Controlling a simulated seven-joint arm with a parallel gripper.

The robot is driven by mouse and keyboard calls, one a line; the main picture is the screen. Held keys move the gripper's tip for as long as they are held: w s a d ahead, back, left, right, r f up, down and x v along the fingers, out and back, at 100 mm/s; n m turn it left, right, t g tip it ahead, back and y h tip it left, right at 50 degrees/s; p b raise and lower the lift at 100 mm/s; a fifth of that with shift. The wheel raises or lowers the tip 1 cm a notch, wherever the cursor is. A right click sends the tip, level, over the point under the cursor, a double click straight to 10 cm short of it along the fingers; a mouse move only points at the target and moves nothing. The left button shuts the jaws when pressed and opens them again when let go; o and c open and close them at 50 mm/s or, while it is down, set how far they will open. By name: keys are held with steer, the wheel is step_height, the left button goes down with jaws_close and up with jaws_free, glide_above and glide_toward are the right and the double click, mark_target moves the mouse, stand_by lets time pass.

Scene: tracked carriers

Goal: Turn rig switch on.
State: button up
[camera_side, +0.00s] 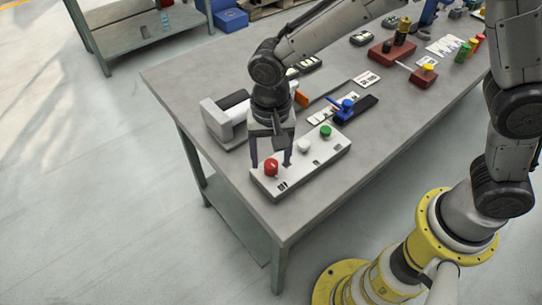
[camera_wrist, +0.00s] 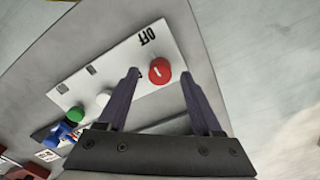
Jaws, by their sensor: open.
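A white panel (camera_side: 322,151) with a red knob (camera_side: 271,169), a white knob (camera_side: 304,146) and a green knob (camera_side: 325,131) lies near the table's front corner. In the wrist view the panel (camera_wrist: 115,68) shows the letters OFF beside the red knob (camera_wrist: 160,71), which bears a short white mark. My gripper (camera_side: 271,163) is open, pointing down over the red-knob end, with one finger on each side of that knob. In the wrist view my gripper's (camera_wrist: 159,74) fingertips flank the knob. I cannot tell whether they touch it.
A grey and white device (camera_side: 226,118) stands close left of my gripper. A blue-handled part on a dark base (camera_side: 347,108) lies behind the green knob. Red blocks (camera_side: 392,52) stand farther back. The table edge (camera_side: 262,215) is close to the panel.

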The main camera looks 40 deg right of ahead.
steer(key=shift+f, duration=0.35)
jaws_close()
